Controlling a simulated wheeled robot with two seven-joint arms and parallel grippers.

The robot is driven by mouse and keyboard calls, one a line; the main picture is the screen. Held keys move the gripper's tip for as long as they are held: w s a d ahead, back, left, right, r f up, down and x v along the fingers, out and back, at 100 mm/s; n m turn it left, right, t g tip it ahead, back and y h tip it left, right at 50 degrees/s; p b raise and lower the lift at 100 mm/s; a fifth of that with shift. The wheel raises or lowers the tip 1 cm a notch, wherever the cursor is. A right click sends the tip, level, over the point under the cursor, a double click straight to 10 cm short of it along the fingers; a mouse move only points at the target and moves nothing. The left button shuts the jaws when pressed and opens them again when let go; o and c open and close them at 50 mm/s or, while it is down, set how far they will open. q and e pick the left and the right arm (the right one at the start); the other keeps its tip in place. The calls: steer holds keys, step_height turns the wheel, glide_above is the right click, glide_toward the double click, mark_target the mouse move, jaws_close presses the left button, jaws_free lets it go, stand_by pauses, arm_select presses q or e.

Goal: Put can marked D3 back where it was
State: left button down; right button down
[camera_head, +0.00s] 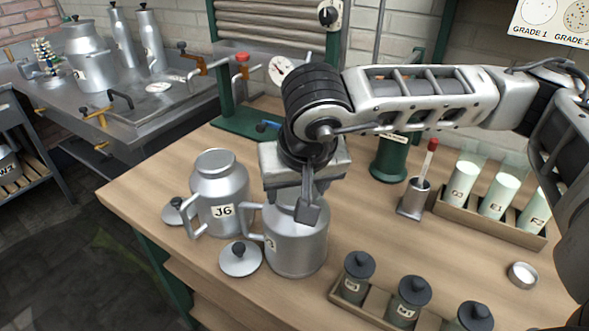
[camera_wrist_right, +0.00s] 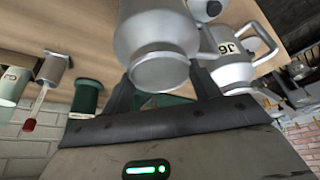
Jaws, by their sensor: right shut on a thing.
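My right gripper (camera_head: 303,208) points down over a silver metal can (camera_head: 297,245) and is shut on its neck. The can is upright beside the can marked JG, above or on the wooden bench; I cannot tell whether its base touches. Its label is mostly hidden at its left edge, so I cannot read it as D3. In the right wrist view the can (camera_wrist_right: 157,32) sits between the fingers (camera_wrist_right: 162,85). The JG can (camera_head: 220,193) stands open to its left and also shows in the wrist view (camera_wrist_right: 237,45). My left gripper is out of view.
Loose lids (camera_head: 240,258) lie left of the held can. Dark-lidded jars (camera_head: 408,302) in a wooden rack stand at front right. Pale tubes (camera_head: 497,195) in a rack and a green cylinder (camera_head: 390,160) stand behind. A steel counter (camera_head: 150,115) is at left.

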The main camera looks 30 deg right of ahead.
steer(key=shift+w, duration=0.1)
steer(key=shift+f+b, duration=0.15)
steer(key=shift+b, duration=0.2)
steer(key=shift+c, duration=1.9)
jaws_free()
steer(key=v, duration=1.2)
